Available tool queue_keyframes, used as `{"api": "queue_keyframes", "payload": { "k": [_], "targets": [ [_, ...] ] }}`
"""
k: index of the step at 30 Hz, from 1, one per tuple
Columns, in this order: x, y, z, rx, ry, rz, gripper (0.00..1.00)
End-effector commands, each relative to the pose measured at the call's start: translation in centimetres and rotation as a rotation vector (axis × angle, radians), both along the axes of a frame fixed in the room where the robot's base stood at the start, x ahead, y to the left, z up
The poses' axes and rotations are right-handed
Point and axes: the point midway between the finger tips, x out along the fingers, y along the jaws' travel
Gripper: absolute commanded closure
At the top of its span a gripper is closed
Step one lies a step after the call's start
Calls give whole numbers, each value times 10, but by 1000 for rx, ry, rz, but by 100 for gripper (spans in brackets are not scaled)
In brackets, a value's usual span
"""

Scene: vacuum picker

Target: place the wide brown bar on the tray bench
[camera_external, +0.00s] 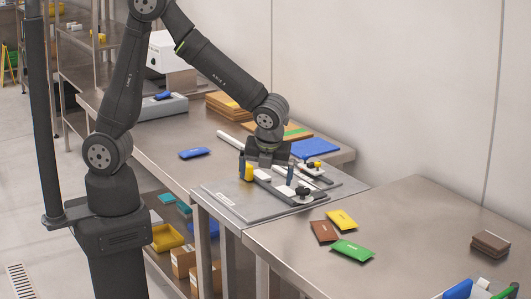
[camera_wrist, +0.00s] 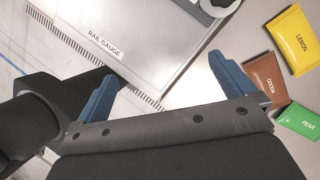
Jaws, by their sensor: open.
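A flat brown packet (camera_external: 324,231) lies on the near right steel bench (camera_external: 400,225). In the wrist view it is labelled COCOA (camera_wrist: 262,72), partly hidden behind my right blue finger. A stack of brown pieces (camera_external: 491,244) sits at the right of the same bench. I cannot tell which is the wide brown bar, nor which bench is the tray bench. My gripper (camera_external: 266,172) is open and empty, with blue fingers apart, over the grey fixture board. In the wrist view, my gripper (camera_wrist: 162,67) has the RAIL GAUGE plate beyond its fingers.
A yellow LEMON packet (camera_external: 341,219) and a green PEAR packet (camera_external: 352,250) lie beside the cocoa packet. The grey board (camera_external: 240,207) carries rails and black knobs (camera_external: 304,191). A blue packet (camera_external: 194,153) lies on the far bench (camera_external: 165,155). Blue and green items (camera_external: 480,290) are at the lower right.

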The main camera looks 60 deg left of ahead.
Motion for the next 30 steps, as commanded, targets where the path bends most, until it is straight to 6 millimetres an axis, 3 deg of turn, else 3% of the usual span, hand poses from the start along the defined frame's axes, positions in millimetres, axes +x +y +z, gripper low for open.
{"api": "queue_keyframes", "payload": {
  "k": [5,10,17,30],
  "targets": [
    [-7,7,10,142,-201,-204,0],
    [-12,-3,25,214,-398,-423,0],
    [-33,-37,46,217,-645,-754,0],
    [-102,-93,57,87,-878,-1237,0]
  ]
}}
